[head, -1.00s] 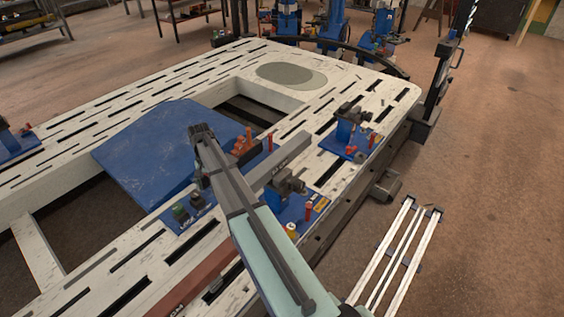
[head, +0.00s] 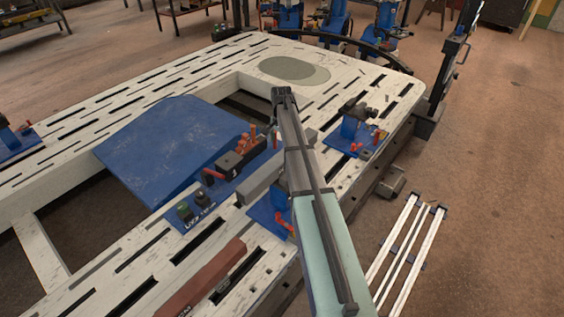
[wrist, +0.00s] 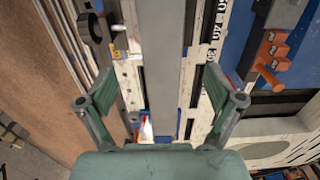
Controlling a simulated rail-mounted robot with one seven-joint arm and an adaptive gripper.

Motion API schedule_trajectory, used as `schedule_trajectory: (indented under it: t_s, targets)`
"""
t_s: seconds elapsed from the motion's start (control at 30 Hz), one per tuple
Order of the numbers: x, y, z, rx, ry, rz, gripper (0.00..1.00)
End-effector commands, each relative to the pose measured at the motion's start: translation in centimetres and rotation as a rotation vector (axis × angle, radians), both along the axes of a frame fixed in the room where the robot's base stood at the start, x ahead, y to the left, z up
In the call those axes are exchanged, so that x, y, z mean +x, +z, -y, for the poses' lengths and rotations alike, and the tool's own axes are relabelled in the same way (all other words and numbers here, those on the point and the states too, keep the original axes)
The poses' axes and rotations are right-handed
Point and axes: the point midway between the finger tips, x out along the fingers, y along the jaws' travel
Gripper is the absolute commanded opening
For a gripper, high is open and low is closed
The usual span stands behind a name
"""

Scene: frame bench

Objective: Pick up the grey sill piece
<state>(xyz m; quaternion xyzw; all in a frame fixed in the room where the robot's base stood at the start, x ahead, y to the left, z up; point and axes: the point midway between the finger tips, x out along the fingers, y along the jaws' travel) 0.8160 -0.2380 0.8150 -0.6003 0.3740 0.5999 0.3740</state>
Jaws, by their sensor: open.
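The grey sill piece (head: 262,179) is a long grey bar lying across the blue fixtures on the near side of the white slotted frame bench. In the wrist view the sill piece (wrist: 161,50) runs lengthwise up the middle of the picture. My gripper (wrist: 160,82) is open and empty, with one teal-and-grey finger on each side of the bar. I see no contact, and the height gap is hard to judge. The head view does not show the fingertips clearly.
A red-brown bar (head: 202,282) lies on the bench to the near left. A blue sloped panel (head: 165,145), orange clamps (head: 249,144) and a blue clamp stand (head: 350,132) stand close by. A white slatted rack (head: 405,250) lies beyond the bench edge at right.

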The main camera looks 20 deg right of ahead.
Motion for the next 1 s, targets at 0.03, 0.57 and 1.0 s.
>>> schedule_trajectory:
  t_s: [0.03,0.57,1.0]
  targets:
    - [-0.1,-1.0,0.0,0.001,0.0,-0.004,0.92]
    - [0.1,-5.9,-0.1,0.0,0.001,-0.001,0.92]
    - [0.4,-10.5,-0.3,0.0,0.001,-0.001,0.92]
